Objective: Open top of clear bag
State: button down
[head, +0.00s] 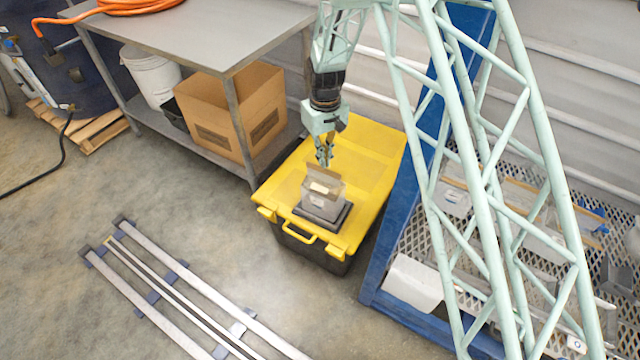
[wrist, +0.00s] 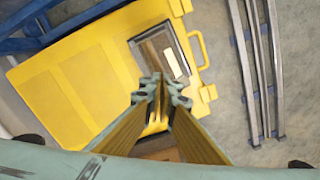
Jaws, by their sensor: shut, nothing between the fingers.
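The clear bag (head: 322,195) stands upright on a dark tray (head: 341,220) on the yellow lid of a tote. It looks greyish and see-through, with a brownish upper part and a pale label. My gripper (head: 324,160) points down just above and behind the bag's top, fingers together and empty. Whether the fingertips touch the bag's top edge I cannot tell. In the wrist view my gripper (wrist: 160,92) is shut in the middle, and the bag (wrist: 158,48) lies just beyond the fingertips, partly hidden by them. Whether the bag's mouth is open is not clear.
The yellow-lidded tote (head: 375,150) has free lid surface behind the bag. A steel table (head: 200,40) with a cardboard box (head: 225,105) stands to the left. A blue-framed mesh rack (head: 374,270) stands close on the right. Metal rails (head: 180,290) lie on the floor at front left.

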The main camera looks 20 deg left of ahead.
jog(key=shift+w+d, duration=0.2)
jog(key=shift+w, duration=0.7)
jog(key=shift+w+f, duration=0.1)
jog(key=shift+f, duration=0.55)
dwell(0.5)
jog(key=shift+s+a, duration=0.1)
jog(key=shift+s, duration=0.2)
dwell(0.3)
